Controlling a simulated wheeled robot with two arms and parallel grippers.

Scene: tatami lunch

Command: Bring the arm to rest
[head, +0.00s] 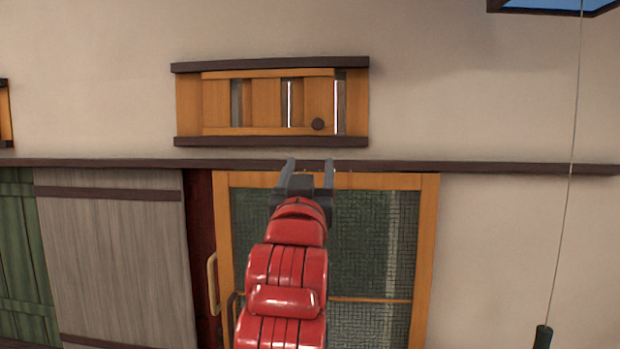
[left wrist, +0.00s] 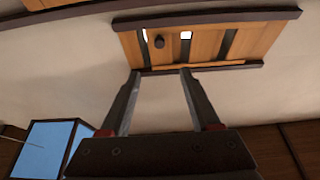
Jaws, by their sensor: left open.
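My left gripper (head: 310,168) is raised in front of the wall, at the end of my red arm, which comes up from the bottom of the head view. Its two dark fingers are apart and nothing is between them. The left wrist view shows the same open fingers (left wrist: 156,75), pointing toward a wooden slatted wall vent. My right gripper is not in either view.
The slatted wooden vent (head: 265,102) with a dark round knob is on the wall above the gripper. A wood-framed mesh door (head: 427,250) is behind my arm. A grey panel (head: 110,255) is at left. A thin cord (head: 573,140) hangs at right.

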